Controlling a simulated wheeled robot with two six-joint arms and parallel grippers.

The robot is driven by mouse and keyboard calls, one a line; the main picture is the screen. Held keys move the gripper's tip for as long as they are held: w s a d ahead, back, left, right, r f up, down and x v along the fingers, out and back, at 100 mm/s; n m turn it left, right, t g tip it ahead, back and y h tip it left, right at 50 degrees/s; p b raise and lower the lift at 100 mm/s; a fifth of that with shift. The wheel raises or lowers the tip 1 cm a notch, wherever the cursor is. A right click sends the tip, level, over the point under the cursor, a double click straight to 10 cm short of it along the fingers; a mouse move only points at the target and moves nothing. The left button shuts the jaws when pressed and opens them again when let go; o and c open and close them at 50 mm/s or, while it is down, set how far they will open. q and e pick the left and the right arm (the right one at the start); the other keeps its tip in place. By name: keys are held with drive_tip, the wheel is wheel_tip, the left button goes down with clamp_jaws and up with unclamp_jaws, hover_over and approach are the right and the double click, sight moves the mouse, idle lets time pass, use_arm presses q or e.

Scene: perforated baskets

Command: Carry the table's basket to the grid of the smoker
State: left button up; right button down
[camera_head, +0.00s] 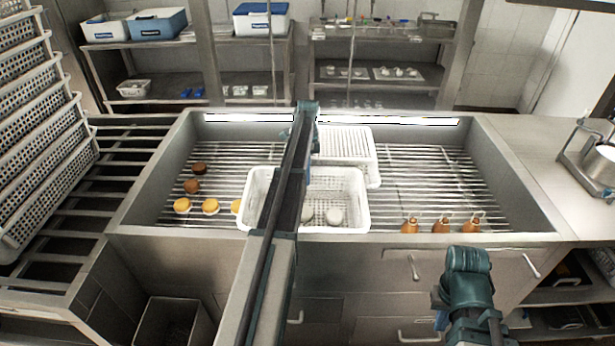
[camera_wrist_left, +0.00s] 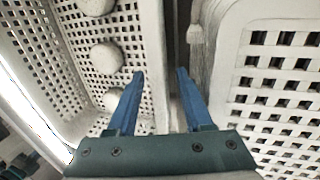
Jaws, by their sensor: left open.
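A white perforated basket (camera_head: 358,213) with pale round pieces in it sits at the front of the steel smoker (camera_head: 520,180). A second white perforated basket (camera_head: 352,136) is behind it, over the bar grid (camera_head: 425,175). My left arm crosses in front of both and hides parts of them; its fingers are hard to make out there. In the left wrist view my left gripper (camera_wrist_left: 160,72) is open, its fingers at the rim of the basket with round pieces (camera_wrist_left: 152,38). Another perforated wall (camera_wrist_left: 235,80) is close at the right. My right gripper (camera_head: 466,262) hangs before the cabinet front; its jaws are unclear.
Brown and yellow round pieces (camera_head: 182,205) lie on the grid at left. Several orange-brown pieces (camera_head: 441,225) are at its front right. A stack of white baskets (camera_head: 40,150) stands at far left. A pot (camera_head: 598,165) stands on the right counter. The grid's right half is mostly clear.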

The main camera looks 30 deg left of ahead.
use_arm(q)
drive_tip(key=p+v, duration=0.7)
drive_tip(key=v, duration=0.1)
drive_tip(key=shift+r, duration=0.3)
drive_tip(key=shift+w+a, duration=0.1)
